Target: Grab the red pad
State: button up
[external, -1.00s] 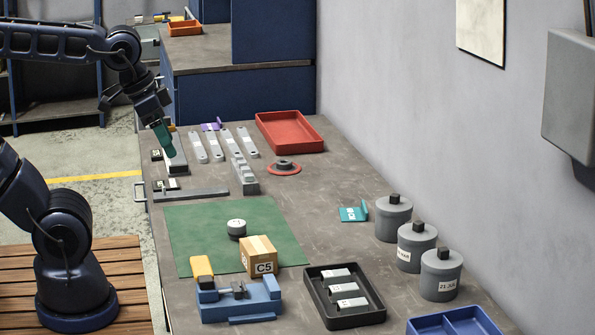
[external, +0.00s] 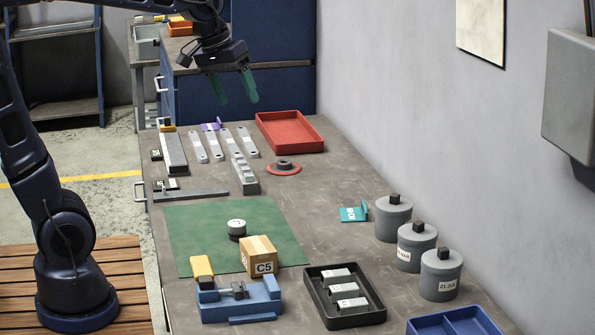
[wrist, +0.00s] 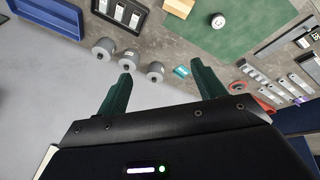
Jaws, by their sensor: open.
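The red pad (external: 291,172) is a flat round disc on the grey bench, in front of the red tray. A dark grey round piece (external: 284,163) sits on it and hides its middle. My gripper (external: 234,88) has two green fingers. It is open and empty, high above the far part of the bench and well apart from the pad. Both fingers show in the wrist view (wrist: 161,72), with nothing between them.
The red tray (external: 262,131) lies behind the pad. Several flat metal bars (external: 216,146) and a stepped grey block (external: 244,176) lie left of it. A teal bracket (external: 354,213) and grey canisters (external: 393,220) stand nearer the wall. Bench right of the pad is clear.

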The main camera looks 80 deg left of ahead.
jog(key=w+a+f+n, duration=0.1)
jog(key=w+a+n, duration=0.6)
jog(key=w+a, duration=0.65)
jog(key=n, duration=1.9)
send_over(284, 161)
jog(key=s, duration=0.2)
jog(key=shift+g+h, duration=0.3)
jog(key=shift+g, duration=0.1)
jog(key=f, duration=3.3)
jog(key=shift+s+a, duration=0.1)
jog(key=shift+a, duration=0.15)
jog(key=shift+x, duration=2.75)
jog(key=shift+d, duration=0.15)
jog(key=c, duration=1.1)
